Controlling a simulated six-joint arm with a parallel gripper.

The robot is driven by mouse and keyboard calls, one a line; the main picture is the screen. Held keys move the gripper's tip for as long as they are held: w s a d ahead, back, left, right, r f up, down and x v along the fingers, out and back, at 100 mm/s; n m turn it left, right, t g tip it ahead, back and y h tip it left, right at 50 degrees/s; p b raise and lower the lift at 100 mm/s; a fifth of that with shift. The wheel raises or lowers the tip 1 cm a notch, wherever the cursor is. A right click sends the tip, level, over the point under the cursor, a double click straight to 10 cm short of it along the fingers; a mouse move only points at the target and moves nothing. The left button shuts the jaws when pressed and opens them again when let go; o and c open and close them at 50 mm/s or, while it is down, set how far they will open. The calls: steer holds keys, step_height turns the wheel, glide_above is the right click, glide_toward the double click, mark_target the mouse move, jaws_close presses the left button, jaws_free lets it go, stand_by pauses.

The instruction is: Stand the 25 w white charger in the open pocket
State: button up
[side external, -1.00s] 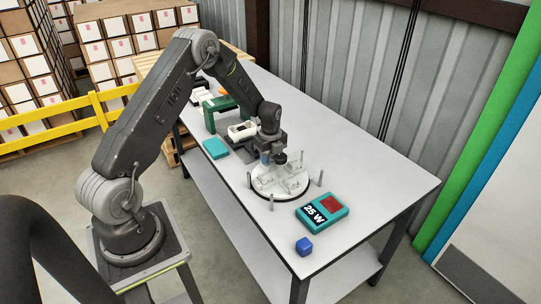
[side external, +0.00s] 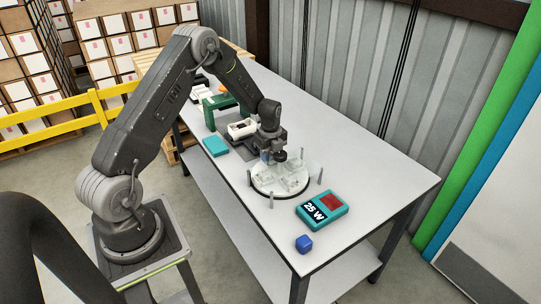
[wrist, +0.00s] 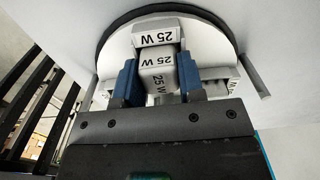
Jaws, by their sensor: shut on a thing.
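My gripper (wrist: 158,78) has blue fingers shut on a white charger (wrist: 157,62) marked 25 W, low over a round white turntable (wrist: 218,38). Just beyond the held charger in the wrist view, another white piece marked 25 W (wrist: 157,32) sits on the turntable. More white pieces show partly behind my fingers. In the side view my gripper (side external: 279,157) is over the back part of the turntable (side external: 262,190). The open pocket and the held charger's lower end are hidden, so I cannot tell whether it is seated.
Thin grey posts (side external: 320,176) stand around the turntable. A teal block (side external: 216,146), a white open box (side external: 241,130) and a green arch (side external: 210,117) stand behind.

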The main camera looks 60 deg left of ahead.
steer(key=shift+s+f, duration=0.15)
steer(key=shift+f, duration=0.2)
steer(key=o, duration=0.9)
steer(key=shift+d, duration=0.1)
steer(key=c, duration=0.3)
steer(key=shift+r, duration=4.15)
